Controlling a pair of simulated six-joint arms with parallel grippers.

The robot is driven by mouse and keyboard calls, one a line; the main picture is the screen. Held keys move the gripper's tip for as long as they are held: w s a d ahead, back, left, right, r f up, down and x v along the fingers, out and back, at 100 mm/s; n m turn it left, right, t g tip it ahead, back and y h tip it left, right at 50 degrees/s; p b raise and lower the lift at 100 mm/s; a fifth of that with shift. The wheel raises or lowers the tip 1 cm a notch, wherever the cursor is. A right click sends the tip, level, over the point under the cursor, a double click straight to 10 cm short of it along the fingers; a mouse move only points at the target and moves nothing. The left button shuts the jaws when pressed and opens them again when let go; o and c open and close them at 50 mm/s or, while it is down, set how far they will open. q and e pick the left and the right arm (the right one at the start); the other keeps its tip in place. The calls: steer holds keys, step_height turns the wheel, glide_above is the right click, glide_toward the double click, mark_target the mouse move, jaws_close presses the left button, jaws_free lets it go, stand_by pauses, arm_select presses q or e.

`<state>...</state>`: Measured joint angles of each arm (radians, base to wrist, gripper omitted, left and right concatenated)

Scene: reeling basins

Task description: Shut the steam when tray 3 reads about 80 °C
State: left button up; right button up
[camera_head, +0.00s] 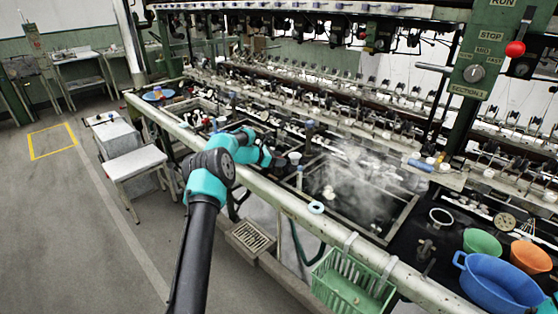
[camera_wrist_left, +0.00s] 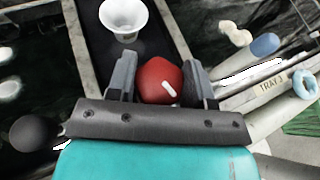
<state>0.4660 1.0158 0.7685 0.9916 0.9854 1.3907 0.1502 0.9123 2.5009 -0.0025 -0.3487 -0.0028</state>
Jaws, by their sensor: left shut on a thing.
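In the left wrist view a red round knob (camera_wrist_left: 160,80) with a short white mark sits between the fingers of my left gripper (camera_wrist_left: 163,77), which is shut on it. The head view shows that gripper (camera_head: 272,158) over the near edge of the basins, and the knob is hidden there. A label reading TRAY 3 (camera_wrist_left: 270,86) is on the rail right of the gripper in the wrist view. White steam (camera_head: 345,180) hangs over the wet basin right of the gripper. I cannot make out a temperature reading. My right gripper is not in view.
A white funnel-shaped cup (camera_wrist_left: 124,20) stands just beyond the knob. Blue (camera_head: 499,284), green (camera_head: 482,243) and orange bowls (camera_head: 531,257) stand at right.

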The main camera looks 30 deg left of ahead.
arm_select(q)
steer(key=shift+m+g+h, duration=0.4)
steer(key=shift+m+h, duration=0.1)
steer(key=shift+m, duration=0.1)
steer(key=shift+m+g+h, duration=0.9)
steer(key=shift+m+g, duration=0.3)
steer(key=shift+m, duration=0.1)
steer(key=o, duration=0.9)
steer(key=shift+s, duration=0.1)
